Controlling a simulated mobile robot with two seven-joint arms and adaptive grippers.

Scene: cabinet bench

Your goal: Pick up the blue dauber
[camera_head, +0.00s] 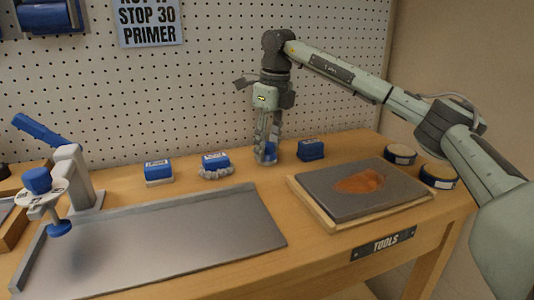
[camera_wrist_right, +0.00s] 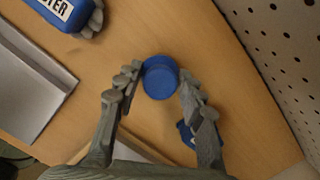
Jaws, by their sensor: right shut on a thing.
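The blue dauber (camera_wrist_right: 161,78) is a round blue piece between the fingers of my right gripper (camera_wrist_right: 155,85) in the right wrist view. The fingers touch it from both sides, and the gripper is shut on it. In the head view my right gripper (camera_head: 266,155) points down at the back of the bench, with a bit of the blue dauber (camera_head: 270,156) showing between its fingers. I cannot tell whether the dauber touches the bench top. My left gripper is not in view.
A blue block (camera_head: 311,149) stands just right of the gripper. Two blue-topped pieces (camera_head: 158,170) (camera_head: 215,164) stand to its left. A board with an orange-brown patch (camera_head: 322,192) lies in front. Two round tins (camera_head: 400,154) (camera_head: 438,176) stand at right. A grey plate (camera_head: 170,240) fills the front left.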

